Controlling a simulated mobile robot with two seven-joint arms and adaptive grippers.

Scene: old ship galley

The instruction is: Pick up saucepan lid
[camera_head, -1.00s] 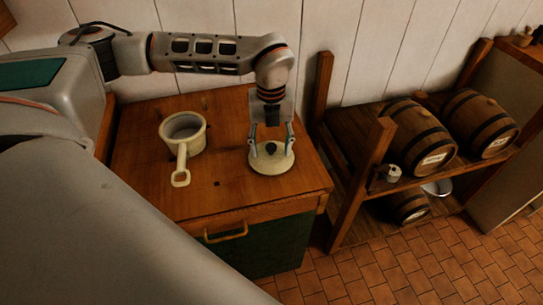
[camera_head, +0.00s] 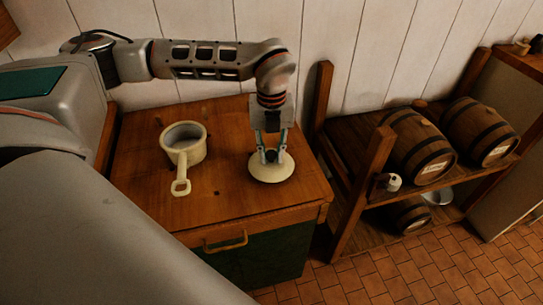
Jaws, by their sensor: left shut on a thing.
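The saucepan lid (camera_head: 270,172) is a round cream disc with a dark knob, near the right side of the wooden cabinet top. My left gripper (camera_head: 271,156) points down over it and is shut on the knob. The lid looks level; I cannot tell whether it touches the wood. The cream saucepan (camera_head: 186,146) stands open to the left of the lid, its handle toward the front. My right gripper is not in view.
The wooden cabinet top (camera_head: 225,190) is clear between pan and lid. A wooden rack with barrels (camera_head: 418,147) stands close on the right, its post (camera_head: 362,190) near the cabinet. White plank wall (camera_head: 370,45) is behind; the floor is tiled (camera_head: 400,270).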

